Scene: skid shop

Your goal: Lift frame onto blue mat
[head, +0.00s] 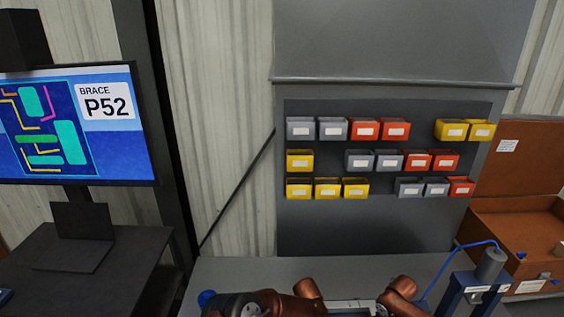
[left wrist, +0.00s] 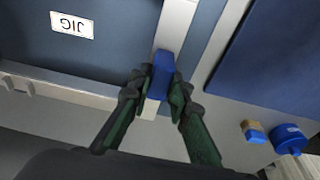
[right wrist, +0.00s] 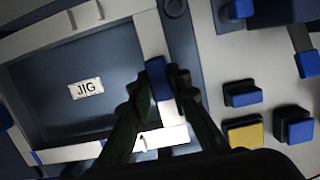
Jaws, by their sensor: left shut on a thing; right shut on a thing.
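The frame is a pale rectangle of bars with blue grips. In the right wrist view the frame (right wrist: 88,152) surrounds a dark jig plate (right wrist: 60,115) labelled JIG. My right gripper (right wrist: 160,85) is shut on a blue grip (right wrist: 157,70) on one bar. In the left wrist view my left gripper (left wrist: 160,88) is shut on another blue grip (left wrist: 161,66) of the frame (left wrist: 176,22). A blue mat (left wrist: 275,60) lies to the right there, apart from the frame. I cannot tell whether the frame rests on the jig. In the head view, both grippers are out of sight.
Beside the frame lie a blue round object (left wrist: 289,138) and a small yellow and blue block (left wrist: 253,131). Several blue blocks and a yellow one (right wrist: 244,131) stand right of my right gripper. A clamp-like post (head: 478,285) and brown case (head: 520,230) stand at right.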

